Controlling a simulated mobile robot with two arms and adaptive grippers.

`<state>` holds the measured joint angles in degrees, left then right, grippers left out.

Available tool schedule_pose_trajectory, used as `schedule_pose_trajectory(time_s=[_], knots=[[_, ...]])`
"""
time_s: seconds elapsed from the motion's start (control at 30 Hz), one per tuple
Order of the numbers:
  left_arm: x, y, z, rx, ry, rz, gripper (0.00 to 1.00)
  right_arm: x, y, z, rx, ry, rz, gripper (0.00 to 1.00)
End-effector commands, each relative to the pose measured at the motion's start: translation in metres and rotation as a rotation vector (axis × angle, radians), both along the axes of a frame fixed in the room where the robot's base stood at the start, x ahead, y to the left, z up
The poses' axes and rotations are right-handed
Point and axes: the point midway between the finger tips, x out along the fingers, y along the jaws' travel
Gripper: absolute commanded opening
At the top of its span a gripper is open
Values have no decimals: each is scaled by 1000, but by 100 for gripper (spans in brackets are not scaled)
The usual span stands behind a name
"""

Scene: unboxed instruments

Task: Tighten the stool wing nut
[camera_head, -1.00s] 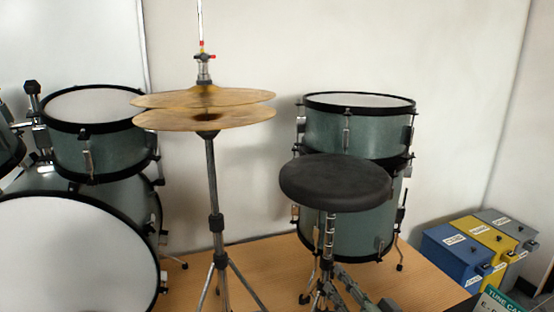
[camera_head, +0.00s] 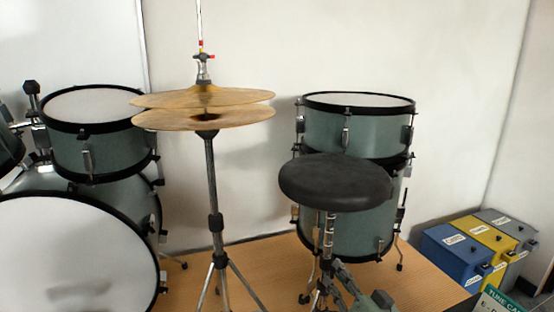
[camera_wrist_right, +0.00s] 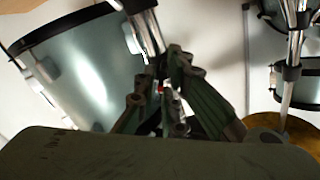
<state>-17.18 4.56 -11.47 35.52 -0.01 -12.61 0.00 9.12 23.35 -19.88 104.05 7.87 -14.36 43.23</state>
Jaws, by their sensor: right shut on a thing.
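The stool stands right of the middle in the head view, with a round black seat (camera_head: 336,182) on an upright metal post (camera_head: 329,232). My right gripper (camera_head: 328,284) is low at the post, below the seat. In the right wrist view its green-grey fingers (camera_wrist_right: 160,95) close together beside a chrome tube. They are shut on a small part there, which I take to be the wing nut. The fingers mostly hide it, and its shape and angle cannot be made out. My left gripper is not in view.
Gold hi-hat cymbals (camera_head: 204,108) on a stand are left of the stool. Teal drums stand behind it (camera_head: 352,128) and at the left (camera_head: 95,145). Blue, yellow and grey boxes (camera_head: 457,254) are at the right. Bare wooden floor (camera_head: 425,285) lies right of the stool.

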Motion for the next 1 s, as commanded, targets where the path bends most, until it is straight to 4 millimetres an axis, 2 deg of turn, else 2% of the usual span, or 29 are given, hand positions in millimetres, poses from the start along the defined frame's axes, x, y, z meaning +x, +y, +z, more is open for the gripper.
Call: schedule_pose_trajectory(time_s=[0.43, 0.73, 1.0], knots=[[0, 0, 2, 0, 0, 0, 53, -1, 2, 2, 12, 1, 4, 0], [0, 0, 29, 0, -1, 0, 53, -1, 3, 3, 346, 124, 3, 0], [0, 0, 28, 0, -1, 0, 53, -1, 3, 0, 400, 142, 5, 0]])
